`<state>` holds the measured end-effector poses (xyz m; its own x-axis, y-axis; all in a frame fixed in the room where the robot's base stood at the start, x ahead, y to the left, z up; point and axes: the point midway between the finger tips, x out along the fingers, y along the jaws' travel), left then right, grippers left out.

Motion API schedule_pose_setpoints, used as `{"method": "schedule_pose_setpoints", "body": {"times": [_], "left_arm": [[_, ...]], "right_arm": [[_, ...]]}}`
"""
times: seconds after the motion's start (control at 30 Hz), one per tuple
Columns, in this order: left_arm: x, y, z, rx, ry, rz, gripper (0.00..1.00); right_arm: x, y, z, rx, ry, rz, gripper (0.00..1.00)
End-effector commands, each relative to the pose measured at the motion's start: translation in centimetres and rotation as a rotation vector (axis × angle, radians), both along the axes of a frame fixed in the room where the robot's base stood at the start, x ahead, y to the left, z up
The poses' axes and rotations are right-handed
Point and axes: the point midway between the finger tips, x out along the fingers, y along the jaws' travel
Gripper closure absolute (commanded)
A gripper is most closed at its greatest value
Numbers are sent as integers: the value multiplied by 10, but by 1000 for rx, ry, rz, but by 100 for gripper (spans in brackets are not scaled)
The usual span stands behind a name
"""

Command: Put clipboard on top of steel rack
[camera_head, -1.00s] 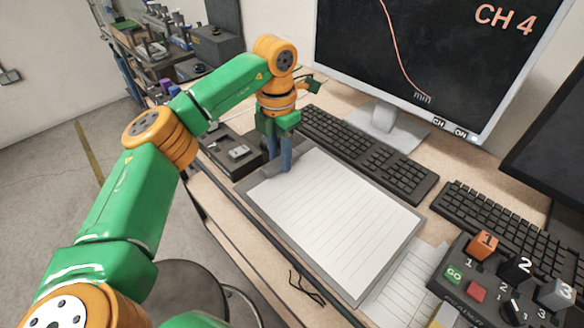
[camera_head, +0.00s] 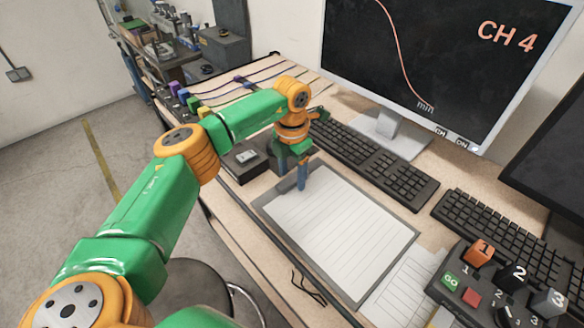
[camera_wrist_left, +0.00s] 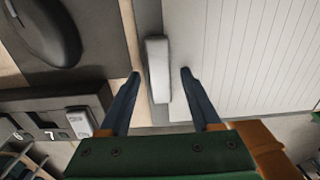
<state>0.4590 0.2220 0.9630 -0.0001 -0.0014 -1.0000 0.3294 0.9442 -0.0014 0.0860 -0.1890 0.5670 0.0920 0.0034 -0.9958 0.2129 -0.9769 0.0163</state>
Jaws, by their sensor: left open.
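The clipboard (camera_head: 263,204) lies flat on the desk with lined white paper on it. My left gripper (camera_head: 293,182) is at the clipboard's far-left end, pointing down. In the left wrist view the left gripper (camera_wrist_left: 161,75) is open, with one finger on each side of the pale clip bar (camera_wrist_left: 157,70). It does not grip the bar, and I cannot tell whether a finger touches the board. No steel rack can be made out for certain. My right gripper is not in view.
A keyboard (camera_head: 372,165) and monitor stand (camera_head: 388,130) are behind the clipboard. A button box (camera_head: 495,285) and loose paper (camera_head: 405,290) lie to the right. A mouse (camera_wrist_left: 50,30) sits close to the fingers. Cables with coloured plugs (camera_head: 180,95) line the desk's far-left end.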

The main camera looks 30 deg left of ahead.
Motion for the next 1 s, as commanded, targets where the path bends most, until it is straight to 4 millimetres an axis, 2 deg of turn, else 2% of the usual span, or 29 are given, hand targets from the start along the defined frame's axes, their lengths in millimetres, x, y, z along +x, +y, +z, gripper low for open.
{"method": "schedule_pose_setpoints", "body": {"times": [0.07,0.17,0.4,0.5,0.63,1.0], "left_arm": [[1,0,6,-1,-4,0,36],[2,0,26,0,-7,0,36],[1,-1,94,-2,-5,1,36],[1,0,111,-1,-2,1,36],[0,0,119,0,-1,0,36],[0,0,119,0,-1,0,36]], "right_arm": [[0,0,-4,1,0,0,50],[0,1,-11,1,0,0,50],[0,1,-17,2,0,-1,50],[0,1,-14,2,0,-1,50],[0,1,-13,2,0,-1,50],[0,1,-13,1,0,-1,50]]}}
